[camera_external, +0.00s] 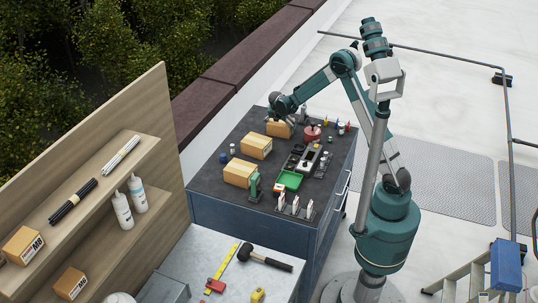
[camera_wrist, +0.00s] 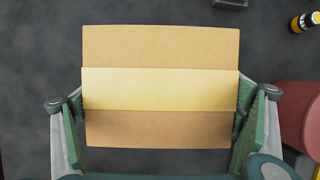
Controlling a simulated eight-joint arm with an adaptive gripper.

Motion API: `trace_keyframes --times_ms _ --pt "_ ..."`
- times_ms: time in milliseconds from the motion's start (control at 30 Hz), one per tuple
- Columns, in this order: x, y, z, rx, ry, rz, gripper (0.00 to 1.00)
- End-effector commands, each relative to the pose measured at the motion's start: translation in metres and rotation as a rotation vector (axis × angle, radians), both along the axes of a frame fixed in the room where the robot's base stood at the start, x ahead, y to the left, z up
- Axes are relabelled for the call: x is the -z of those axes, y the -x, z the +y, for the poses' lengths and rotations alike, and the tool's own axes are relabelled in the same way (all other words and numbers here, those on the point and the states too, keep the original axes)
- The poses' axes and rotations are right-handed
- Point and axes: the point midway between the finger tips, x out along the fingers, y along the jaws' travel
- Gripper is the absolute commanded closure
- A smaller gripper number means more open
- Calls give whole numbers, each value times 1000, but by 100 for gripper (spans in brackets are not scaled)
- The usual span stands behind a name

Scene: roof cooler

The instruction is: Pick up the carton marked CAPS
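A brown carton with a pale yellow tape band (camera_wrist: 160,88) lies between the fingers of my gripper (camera_wrist: 160,112) in the wrist view. A finger stands close at its left and right sides; I cannot tell whether they press on it. In the external view my gripper (camera_external: 284,111) is down over this carton (camera_external: 279,129) at the far end of the dark worktop. Two similar cartons stand nearer, a middle one (camera_external: 257,146) and a front one (camera_external: 240,173). No CAPS marking can be read on any of them.
The dark worktop (camera_external: 215,178) also holds a red round object (camera_external: 312,133), a green tray (camera_external: 290,180) and small bottles. A yellow-topped bottle (camera_wrist: 304,21) is at the wrist view's upper right. Wooden shelves with lettered cartons (camera_external: 22,245) stand at the left.

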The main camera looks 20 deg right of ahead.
Motion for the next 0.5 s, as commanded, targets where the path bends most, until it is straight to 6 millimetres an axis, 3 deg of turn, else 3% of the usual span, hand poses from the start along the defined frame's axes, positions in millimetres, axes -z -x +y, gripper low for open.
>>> trace_keyframes --times_ms 500 --pt "-8 0 0 0 0 0 29"
